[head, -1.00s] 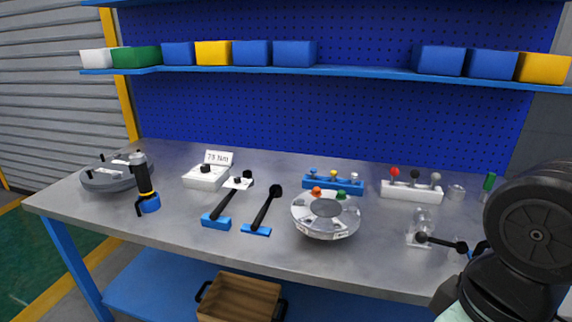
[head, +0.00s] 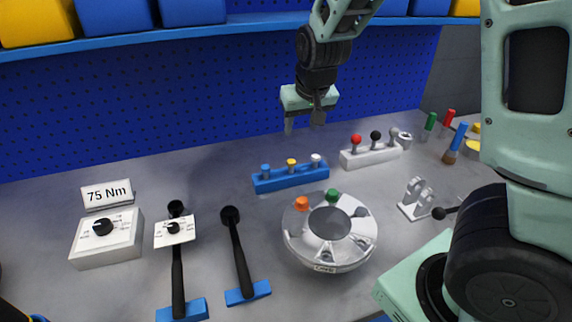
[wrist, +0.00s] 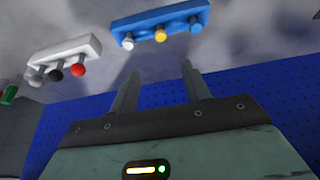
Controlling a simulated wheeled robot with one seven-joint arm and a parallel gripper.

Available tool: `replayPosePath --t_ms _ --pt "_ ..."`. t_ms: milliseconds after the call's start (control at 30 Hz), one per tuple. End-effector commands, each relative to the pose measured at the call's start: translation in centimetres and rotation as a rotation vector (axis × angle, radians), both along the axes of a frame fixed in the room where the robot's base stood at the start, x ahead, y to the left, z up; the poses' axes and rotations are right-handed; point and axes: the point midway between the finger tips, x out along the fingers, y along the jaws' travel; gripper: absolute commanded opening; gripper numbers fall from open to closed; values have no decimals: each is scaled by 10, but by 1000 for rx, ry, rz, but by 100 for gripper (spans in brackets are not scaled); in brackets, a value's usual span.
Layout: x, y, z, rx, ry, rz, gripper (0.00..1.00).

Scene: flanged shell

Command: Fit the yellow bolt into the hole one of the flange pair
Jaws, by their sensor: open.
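The yellow bolt (head: 291,162) stands in the middle of a blue rack (head: 270,184), between a blue bolt (head: 265,169) and a white bolt (head: 315,158). The wrist view also shows the yellow bolt (wrist: 160,36) in the rack. The silver flange pair (head: 310,258) lies on the bench in front of the rack, with an orange bolt (head: 301,203) and a green bolt (head: 332,196) in its top. I cannot tell which hole is hole one. My gripper (head: 304,126) points down, open and empty, above and behind the blue rack.
A white rack (head: 371,156) with red, black and grey bolts stands right of the blue rack. A control box (head: 106,240) and a 75 Nm sign (head: 107,194) stand farther left.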

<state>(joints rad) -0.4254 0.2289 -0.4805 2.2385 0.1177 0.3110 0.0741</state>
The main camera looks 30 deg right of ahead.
Motion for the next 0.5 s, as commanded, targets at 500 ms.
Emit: replayPosePath --t_ms 500 --pt "36 -7 -94 0 5 1 47"
